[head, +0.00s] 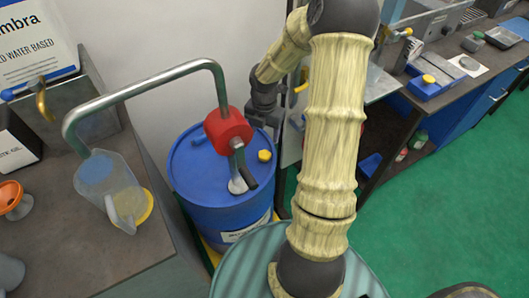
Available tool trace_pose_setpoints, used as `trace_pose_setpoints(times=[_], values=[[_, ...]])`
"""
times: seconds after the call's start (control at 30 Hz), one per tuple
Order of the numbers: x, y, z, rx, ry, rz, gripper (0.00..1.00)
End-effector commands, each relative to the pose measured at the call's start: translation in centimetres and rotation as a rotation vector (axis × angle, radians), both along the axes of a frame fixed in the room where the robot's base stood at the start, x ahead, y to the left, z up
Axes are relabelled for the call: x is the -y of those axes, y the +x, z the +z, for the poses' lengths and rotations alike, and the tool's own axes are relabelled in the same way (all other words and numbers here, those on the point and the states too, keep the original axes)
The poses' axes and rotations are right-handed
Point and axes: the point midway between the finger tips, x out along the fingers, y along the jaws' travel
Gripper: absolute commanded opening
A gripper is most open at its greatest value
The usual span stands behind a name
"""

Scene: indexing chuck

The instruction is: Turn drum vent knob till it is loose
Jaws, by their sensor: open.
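The blue drum (198,178) stands on the floor between the left bench and the right workbench. A small yellow knob (264,156), which looks like the vent knob, sits on the right part of its lid. A red pump (228,130) with a grey lever stands on the lid just left of the knob. My gripper (268,122) is dark and hangs just above and behind the knob, apart from it in the picture. It is open and seems empty; its fingertips are small and hard to make out.
A curved metal pipe (145,82) runs from the pump to a clear jug (112,192) on the left bench (150,250). The right workbench (420,100) holds a blue box with a yellow knob (428,79). Green floor (440,210) is clear at right.

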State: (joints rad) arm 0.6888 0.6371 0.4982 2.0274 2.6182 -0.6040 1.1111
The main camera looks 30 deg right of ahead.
Motion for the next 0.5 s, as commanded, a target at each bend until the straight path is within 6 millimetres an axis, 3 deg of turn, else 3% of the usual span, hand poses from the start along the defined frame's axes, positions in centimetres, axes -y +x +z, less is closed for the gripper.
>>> trace_pose_setpoints(times=[0.5], values=[[-0.1, 0.0, -9.1, -0.001, 0.000, 0.003, 0.61]])
